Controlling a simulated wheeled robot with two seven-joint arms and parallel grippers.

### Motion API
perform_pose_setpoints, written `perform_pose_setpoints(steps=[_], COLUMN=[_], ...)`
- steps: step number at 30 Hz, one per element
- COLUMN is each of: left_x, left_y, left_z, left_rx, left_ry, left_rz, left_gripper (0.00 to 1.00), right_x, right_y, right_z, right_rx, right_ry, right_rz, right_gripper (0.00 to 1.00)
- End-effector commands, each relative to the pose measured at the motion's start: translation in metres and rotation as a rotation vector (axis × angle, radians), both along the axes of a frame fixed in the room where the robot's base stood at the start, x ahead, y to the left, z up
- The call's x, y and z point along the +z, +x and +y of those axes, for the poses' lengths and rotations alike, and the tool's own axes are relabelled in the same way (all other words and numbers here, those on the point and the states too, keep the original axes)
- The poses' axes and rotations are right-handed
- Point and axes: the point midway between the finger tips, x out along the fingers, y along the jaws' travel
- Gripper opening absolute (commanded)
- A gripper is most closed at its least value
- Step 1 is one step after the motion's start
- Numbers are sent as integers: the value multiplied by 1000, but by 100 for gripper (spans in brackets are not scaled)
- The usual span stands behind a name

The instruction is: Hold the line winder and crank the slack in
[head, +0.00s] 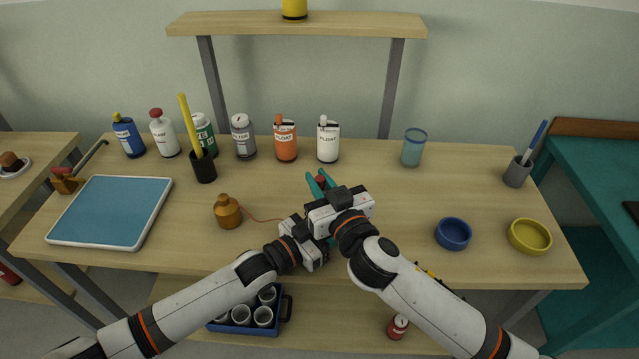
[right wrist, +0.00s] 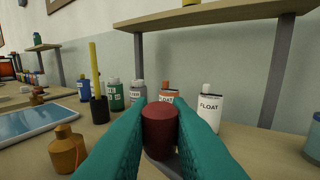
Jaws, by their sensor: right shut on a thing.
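My right gripper (head: 319,182) is in the middle of the table, with its teal fingers shut on a dark red knob (right wrist: 160,130), which looks like the winder's crank handle. A grey piece (right wrist: 168,163) shows just below the knob. The rest of the line winder is hidden behind my grippers. My left gripper (head: 312,245) is close beside and below the right one; its fingertips are mostly covered, so its grip cannot be seen. A thin red line (head: 262,219) runs from a brown-orange weight-like body (head: 227,211) toward the left gripper.
Several bottles stand along the back, including an orange one (head: 285,141) and a white one (head: 328,139). A blue-topped tray (head: 112,211) lies at left. A blue bowl (head: 453,234) and a yellow bowl (head: 530,236) sit at right. The table between grippers and bowls is clear.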

Motion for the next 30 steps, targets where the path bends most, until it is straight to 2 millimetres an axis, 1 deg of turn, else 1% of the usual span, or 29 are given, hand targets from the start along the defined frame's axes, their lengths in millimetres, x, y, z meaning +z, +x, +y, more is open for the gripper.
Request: perform_pose_setpoints(steps=[1,6,15,21,30], left_x=[-1,-2,-2,-2,-3], left_y=[-2,-2,-2,-2,-2], left_z=[-2,-2,-2,-2,-2], left_rx=[-3,-4,-4,-4,-4], left_ry=[3,4,4,4,5], left_rz=[1,0,1,1,2], left_gripper=[25,25,25,25,25], right_x=[1,1,2,2,2], right_y=[-1,4,9,10,11], right_z=[3,0,-4,-5,-6], right_rx=[-37,-177,-346,-399,-415], right_ry=[15,8,2,-1,-3], right_rz=[6,3,-2,-5,-5], right_gripper=[0,0,0,0,0])
